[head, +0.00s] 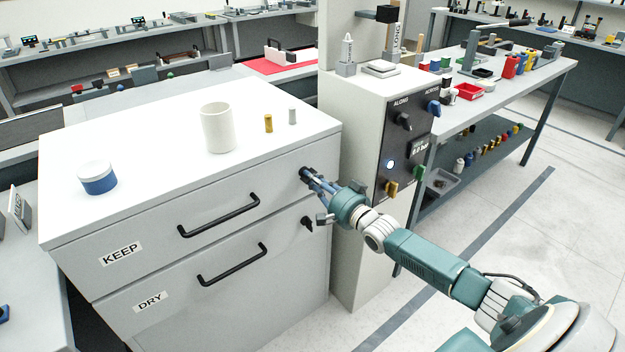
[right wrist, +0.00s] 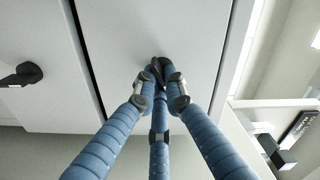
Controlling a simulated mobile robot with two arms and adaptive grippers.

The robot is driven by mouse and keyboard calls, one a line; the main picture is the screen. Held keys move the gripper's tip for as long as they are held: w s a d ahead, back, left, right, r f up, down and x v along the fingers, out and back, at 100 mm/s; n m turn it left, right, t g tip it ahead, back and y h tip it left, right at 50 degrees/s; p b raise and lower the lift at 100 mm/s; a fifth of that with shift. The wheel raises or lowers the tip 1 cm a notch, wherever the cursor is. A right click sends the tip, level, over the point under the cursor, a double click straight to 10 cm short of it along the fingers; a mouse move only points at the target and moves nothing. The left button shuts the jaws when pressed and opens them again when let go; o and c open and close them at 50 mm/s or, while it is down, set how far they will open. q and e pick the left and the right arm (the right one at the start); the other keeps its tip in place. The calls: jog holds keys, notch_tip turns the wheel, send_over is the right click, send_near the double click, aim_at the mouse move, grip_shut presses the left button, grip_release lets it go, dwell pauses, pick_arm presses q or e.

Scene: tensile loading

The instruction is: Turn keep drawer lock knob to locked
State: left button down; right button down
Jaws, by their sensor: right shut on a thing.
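The cabinet has an upper drawer labelled KEEP (head: 150,239) and a lower drawer labelled DRY (head: 180,288); both look closed. My right gripper (head: 308,177) reaches the upper right of the KEEP drawer front. In the right wrist view its blue fingers (right wrist: 158,82) are shut around the small dark KEEP lock knob (right wrist: 156,68). The fingers mostly cover the knob, so I cannot tell which way it points. The DRY lock knob (head: 307,222) is black and free below; it also shows at the left of the right wrist view (right wrist: 22,75). My left gripper is not in view.
On the cabinet top stand a white cup (head: 217,127), a blue-and-white jar (head: 98,177), and brass (head: 268,123) and grey (head: 292,116) pieces. A control panel (head: 406,150) with knobs stands close to the right of the gripper. Open floor (head: 500,215) lies at the right.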

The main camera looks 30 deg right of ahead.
jog(key=n, duration=1.2)
jog(key=shift+d+p, duration=0.1)
jog(key=shift+p, duration=0.25)
dwell(0.4)
jog(key=c, duration=1.8)
grip_release()
jog(key=shift+r, duration=0.1)
jog(key=s, duration=0.8)
jog(key=s+d, duration=0.1)
jog(key=s, duration=0.3)
